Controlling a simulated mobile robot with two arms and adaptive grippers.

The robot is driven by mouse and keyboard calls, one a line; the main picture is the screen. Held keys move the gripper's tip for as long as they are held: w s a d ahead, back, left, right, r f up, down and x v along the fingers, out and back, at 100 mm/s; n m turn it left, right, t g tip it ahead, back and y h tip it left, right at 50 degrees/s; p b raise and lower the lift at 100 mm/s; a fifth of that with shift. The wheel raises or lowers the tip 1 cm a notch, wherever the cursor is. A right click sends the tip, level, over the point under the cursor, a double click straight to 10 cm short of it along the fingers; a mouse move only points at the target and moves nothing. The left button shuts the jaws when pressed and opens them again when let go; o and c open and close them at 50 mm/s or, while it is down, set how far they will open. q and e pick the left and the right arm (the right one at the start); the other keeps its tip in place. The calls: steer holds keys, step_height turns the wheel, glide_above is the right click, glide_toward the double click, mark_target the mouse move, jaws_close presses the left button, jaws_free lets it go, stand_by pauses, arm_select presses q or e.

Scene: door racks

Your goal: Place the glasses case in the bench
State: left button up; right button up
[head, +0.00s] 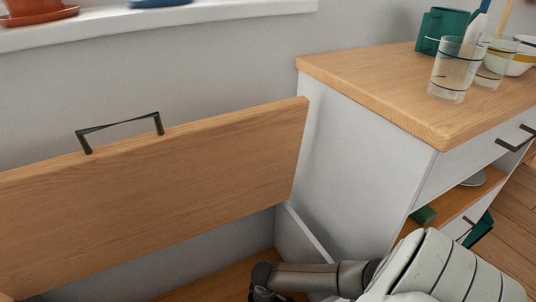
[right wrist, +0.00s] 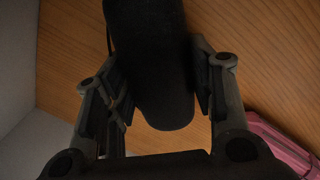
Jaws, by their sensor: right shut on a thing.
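The bench (head: 215,280) stands open at the lower left of the head view, with its wooden lid (head: 180,185) raised and a dark handle on the lid's top edge. My right gripper (head: 264,284) reaches down inside the bench near its right end. In the right wrist view, my right gripper (right wrist: 160,85) is shut on the black, rounded glasses case (right wrist: 150,60), which lies between its fingers over the wooden floor of the bench. I cannot tell whether the case touches that floor. The case is not clearly visible in the head view. My left gripper is out of view.
A pink object (right wrist: 280,140) lies right of the gripper in the wrist view. A windowsill (head: 120,22) with pots runs above.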

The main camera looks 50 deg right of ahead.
steer(key=shift+f, duration=0.1)
steer(key=o, duration=1)
steer(key=shift+o, duration=0.2)
